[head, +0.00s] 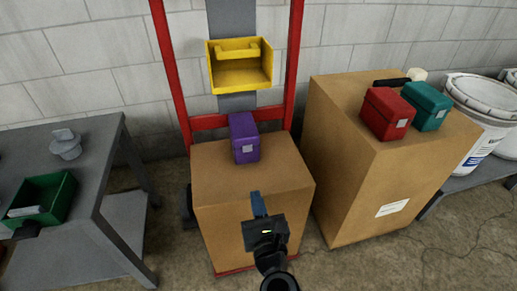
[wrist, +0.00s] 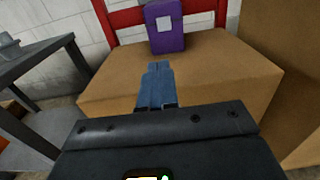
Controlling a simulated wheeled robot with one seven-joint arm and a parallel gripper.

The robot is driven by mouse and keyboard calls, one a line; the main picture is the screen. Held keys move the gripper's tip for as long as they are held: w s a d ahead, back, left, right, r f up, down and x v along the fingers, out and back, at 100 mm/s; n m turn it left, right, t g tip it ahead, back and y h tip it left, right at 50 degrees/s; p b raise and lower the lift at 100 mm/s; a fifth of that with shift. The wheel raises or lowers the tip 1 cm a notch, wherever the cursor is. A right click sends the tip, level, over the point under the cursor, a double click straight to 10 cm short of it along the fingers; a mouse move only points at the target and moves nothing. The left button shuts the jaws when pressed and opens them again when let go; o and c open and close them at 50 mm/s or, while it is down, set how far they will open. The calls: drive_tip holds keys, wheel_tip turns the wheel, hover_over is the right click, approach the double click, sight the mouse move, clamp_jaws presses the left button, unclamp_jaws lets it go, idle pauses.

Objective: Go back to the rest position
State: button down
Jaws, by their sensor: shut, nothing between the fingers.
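My gripper (head: 258,202) is low in the middle of the head view, in front of and above a cardboard box. Its blue fingers are together and hold nothing; they also show in the wrist view (wrist: 158,72). A purple box (head: 244,138) with a pale label stands upright on top of the cardboard box (head: 215,180), near its back edge. In the wrist view the purple box (wrist: 165,28) is beyond my fingertips, apart from them.
A red hand truck frame (head: 297,60) stands behind the cardboard box, with a yellow bin (head: 268,75) above. A taller carton (head: 335,170) at right carries a red box (head: 385,115) and a teal box (head: 428,105). A grey table (head: 95,160) with a green bin (head: 60,200) is left.

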drive_tip(key=s+d+f+n+h, duration=0.2)
drive_tip(key=s+d+n, duration=0.9)
drive_tip(key=s+d, duration=0.4)
drive_tip(key=s+d+r+n+g+h, duration=0.1)
drive_tip(key=s+d+r+n, duration=0.3)
drive_tip(key=s+n, duration=0.4)
drive_tip(key=s+d+r+n+h, duration=0.1)
drive_tip(key=s+d+r+n, duration=0.2)
drive_tip(key=s+n, duration=0.5)
drive_tip(key=s+d+r+n+g+p, duration=0.1)
drive_tip(key=s+d+r+n+g, duration=0.1)
drive_tip(key=s+r+n, duration=0.55)
wheel_tip(320, 180, up, 22)
drive_tip(key=s+m+p, duration=0.1)
drive_tip(key=p, duration=2)
drive_tip(key=shift+s+a+r+h+p, duration=0.15)
drive_tip(key=shift+s+a+h+p, duration=0.1)
drive_tip(key=shift+s+h+p, duration=0.1)
